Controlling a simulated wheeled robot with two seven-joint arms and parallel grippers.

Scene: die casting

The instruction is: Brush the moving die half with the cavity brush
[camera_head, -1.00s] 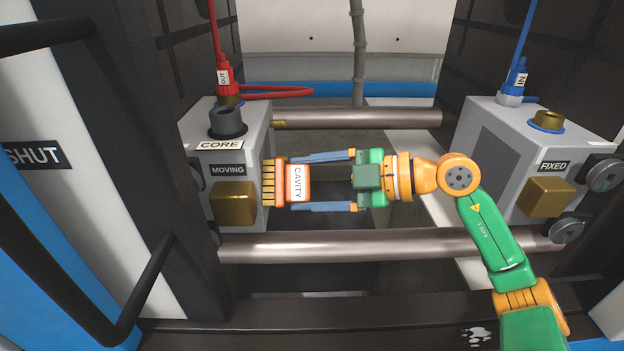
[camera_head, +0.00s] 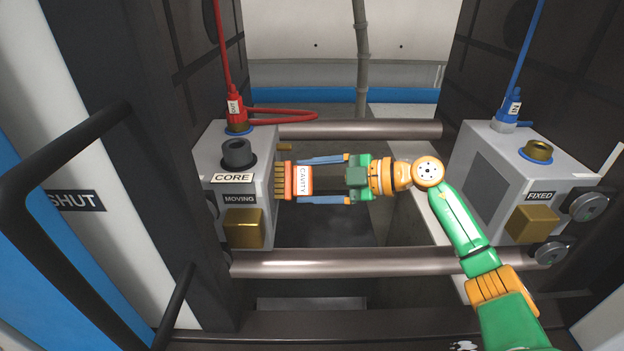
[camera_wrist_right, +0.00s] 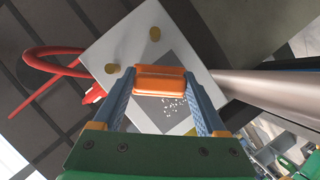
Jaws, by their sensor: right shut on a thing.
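The moving die half (camera_head: 212,150) is the grey block at left, with "MOVING" and "CORE" labels. My right gripper (camera_head: 308,180) is shut on the orange cavity brush (camera_head: 303,181), one blue finger on each side. The yellow bristles point left at the block's inner face and meet its edge in the head view; contact cannot be told for sure. In the right wrist view, the brush (camera_wrist_right: 160,80) is between the fingertips of the gripper (camera_wrist_right: 158,90), in front of the die half's face (camera_wrist_right: 120,45). Pale specks (camera_wrist_right: 172,105) show on the dark panel below it. My left gripper is not in view.
The fixed die half (camera_head: 480,150) stands at right. Two steel tie bars, rear (camera_head: 370,130) and front (camera_head: 350,262), span the gap; my forearm crosses above the front one. A red hose (camera_head: 280,113) and a blue hose (camera_head: 523,60) rise behind. A black handle (camera_head: 60,150) is at left.

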